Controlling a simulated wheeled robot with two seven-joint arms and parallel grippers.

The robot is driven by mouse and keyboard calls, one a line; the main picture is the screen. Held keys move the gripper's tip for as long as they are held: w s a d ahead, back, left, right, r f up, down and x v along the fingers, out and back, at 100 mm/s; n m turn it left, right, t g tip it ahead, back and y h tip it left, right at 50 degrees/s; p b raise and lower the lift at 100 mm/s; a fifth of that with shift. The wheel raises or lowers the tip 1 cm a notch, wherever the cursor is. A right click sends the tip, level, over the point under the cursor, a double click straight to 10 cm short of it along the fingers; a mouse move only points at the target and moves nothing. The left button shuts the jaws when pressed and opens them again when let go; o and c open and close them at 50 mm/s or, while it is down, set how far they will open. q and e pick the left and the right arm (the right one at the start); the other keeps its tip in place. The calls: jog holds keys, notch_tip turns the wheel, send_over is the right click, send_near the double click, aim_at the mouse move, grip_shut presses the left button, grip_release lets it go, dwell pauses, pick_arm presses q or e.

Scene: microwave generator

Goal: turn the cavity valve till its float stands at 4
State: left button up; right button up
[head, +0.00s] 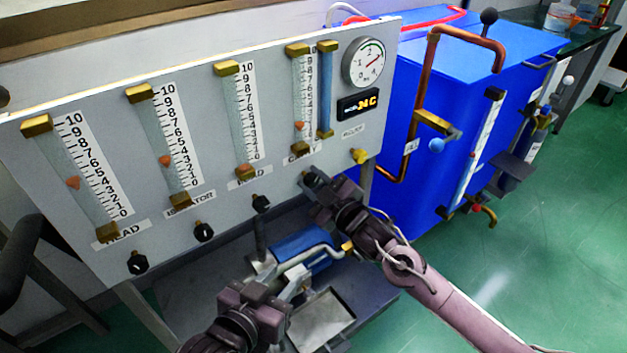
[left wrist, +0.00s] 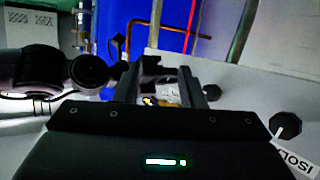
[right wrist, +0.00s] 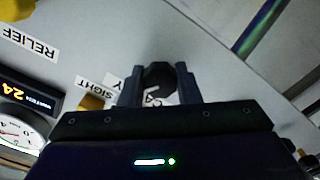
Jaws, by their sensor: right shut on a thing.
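The cavity tube (head: 298,92) is the fourth white-scaled tube on the grey panel. Its orange float (head: 299,125) stands low, at roughly 2 to 3; the digits are too small to read surely. My right gripper (head: 313,181) is at the panel below this tube, shut on the dark cavity valve knob.
Other black knobs (head: 204,231) sit under the neighbouring tubes. A yellow relief knob (head: 359,156) is right of my right gripper. A blue pump (head: 302,250) and pipe lie below. A blue cabinet (head: 475,85) with copper pipes stands right; green floor beyond is clear.

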dwell(0.3)
jog(key=o, duration=1)
jog(key=shift+s+d, duration=0.15)
jog(key=shift+s, duration=0.1)
pick_arm(q)
jog(key=s+a+f+g+y+p, duration=0.1)
jog(key=s+f+g+y, duration=0.1)
jog(key=s+f+g, duration=0.4)
notch_tip(320, 180, down, 4)
jog(key=shift+s+a+f+p, duration=0.15)
jog(key=shift+s+a+p, duration=0.25)
jog(key=shift+s, duration=0.7)
pick_arm(e)
jog(key=v, duration=0.7)
jog(key=shift+d, duration=0.1)
jog(key=shift+s+f, duration=0.1)
